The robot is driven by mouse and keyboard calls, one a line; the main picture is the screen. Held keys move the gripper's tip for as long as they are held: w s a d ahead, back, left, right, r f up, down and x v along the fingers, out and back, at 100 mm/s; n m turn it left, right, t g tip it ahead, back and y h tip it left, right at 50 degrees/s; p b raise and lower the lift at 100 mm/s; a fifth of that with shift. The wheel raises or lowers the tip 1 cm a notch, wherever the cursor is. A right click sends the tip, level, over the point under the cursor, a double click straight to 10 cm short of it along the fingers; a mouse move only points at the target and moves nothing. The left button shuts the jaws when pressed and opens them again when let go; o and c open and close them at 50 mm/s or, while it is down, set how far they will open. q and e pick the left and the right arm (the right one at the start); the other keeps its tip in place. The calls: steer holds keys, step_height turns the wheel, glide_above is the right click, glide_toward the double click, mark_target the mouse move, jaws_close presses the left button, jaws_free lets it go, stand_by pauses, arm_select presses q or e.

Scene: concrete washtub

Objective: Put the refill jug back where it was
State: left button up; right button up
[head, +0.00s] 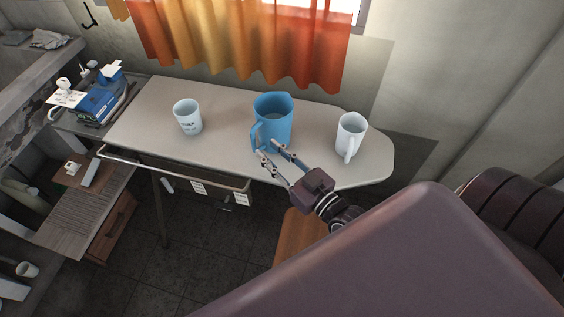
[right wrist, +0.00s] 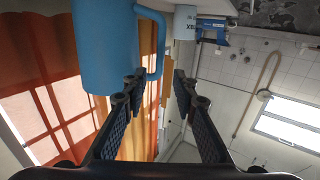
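In the right wrist view, which looks upside down, the blue jug (right wrist: 103,45) fills the upper left. Its handle hangs in front of the gap between the open fingers (right wrist: 157,84), which do not visibly close on it. My left gripper is not in view.
A white cup with lettering (head: 187,117) stands left of the jug, and a white handled mug (head: 350,136) stands right of it. A blue box (head: 101,101) sits on the left counter. An orange curtain (head: 235,45) hangs behind the table. Table surface between the cups and jug is clear.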

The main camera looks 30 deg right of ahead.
steer(key=shift+v, duration=2.25)
